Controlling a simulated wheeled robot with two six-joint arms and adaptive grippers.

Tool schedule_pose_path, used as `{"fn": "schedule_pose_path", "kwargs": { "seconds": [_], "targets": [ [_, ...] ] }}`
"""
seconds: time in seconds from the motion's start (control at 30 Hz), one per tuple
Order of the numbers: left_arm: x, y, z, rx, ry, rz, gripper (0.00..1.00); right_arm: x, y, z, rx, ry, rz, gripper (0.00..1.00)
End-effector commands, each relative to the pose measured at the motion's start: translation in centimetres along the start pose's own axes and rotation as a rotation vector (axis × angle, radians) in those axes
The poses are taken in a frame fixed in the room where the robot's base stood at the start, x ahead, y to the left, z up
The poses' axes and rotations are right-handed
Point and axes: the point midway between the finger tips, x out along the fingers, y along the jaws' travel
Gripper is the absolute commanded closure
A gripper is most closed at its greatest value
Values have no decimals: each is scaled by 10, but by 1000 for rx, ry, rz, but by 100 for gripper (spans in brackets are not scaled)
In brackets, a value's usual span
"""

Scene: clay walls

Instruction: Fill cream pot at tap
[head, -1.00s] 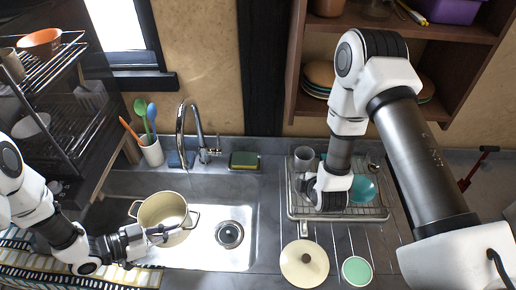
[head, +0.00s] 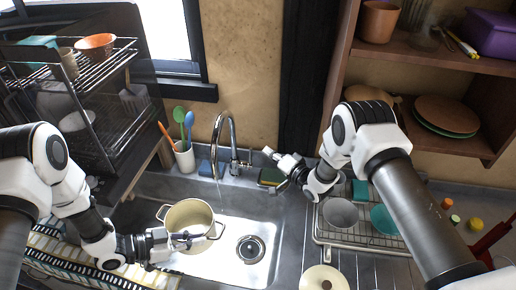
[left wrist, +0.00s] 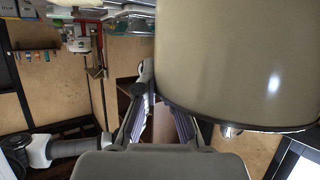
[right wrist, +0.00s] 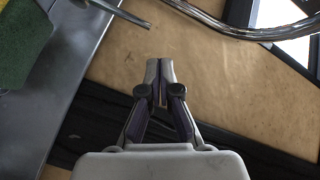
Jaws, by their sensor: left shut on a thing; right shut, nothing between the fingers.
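The cream pot (head: 186,214) is upright at the left part of the sink, with a handle on each side. Its inside looks pale; I cannot tell whether it holds water. My right gripper (head: 268,152) is shut and empty, right of the tap's lever (head: 244,163). The right wrist view also shows the spout (right wrist: 240,30).
A green and yellow sponge (head: 270,177) lies just below my right gripper. A utensil cup (head: 185,158) stands left of the tap. A dish rack (head: 335,236) with bowls is at right, a pot lid (head: 323,279) in front. The sink floor (head: 230,270) around the drain is bare.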

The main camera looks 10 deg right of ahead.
Motion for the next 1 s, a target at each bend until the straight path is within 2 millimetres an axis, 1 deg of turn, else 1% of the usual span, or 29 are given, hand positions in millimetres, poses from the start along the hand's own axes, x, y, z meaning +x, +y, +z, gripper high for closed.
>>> {"fn": "schedule_pose_path", "kwargs": {
  "seconds": [0.03,0.07,0.17,0.2,0.23,0.43,0.53,0.63,0.77,1.0],
  "targets": [
    [0,0,0,1,1,0,100,14,2,12,29,-10,-38,100],
    [0,0,0,1,1,-1,100,18,8,12,15,-3,-50,100],
    [0,0,-1,1,1,-1,100,23,37,-6,-97,33,-69,100],
    [0,0,-1,2,1,-1,100,20,48,-15,-82,32,-90,100],
    [0,0,-1,2,1,0,100,18,50,-20,-35,22,-113,100],
    [0,0,-1,2,1,0,100,4,57,-33,260,-75,-185,100],
    [0,0,-1,2,1,-1,100,-1,59,-36,349,-110,-197,100],
    [0,0,-1,1,1,-1,100,1,59,-36,383,-125,-201,100],
    [0,0,-1,1,1,-1,100,16,55,-34,384,-126,-202,100],
    [0,0,-1,2,1,0,100,62,45,-30,381,-126,-203,100]
  ]
}}
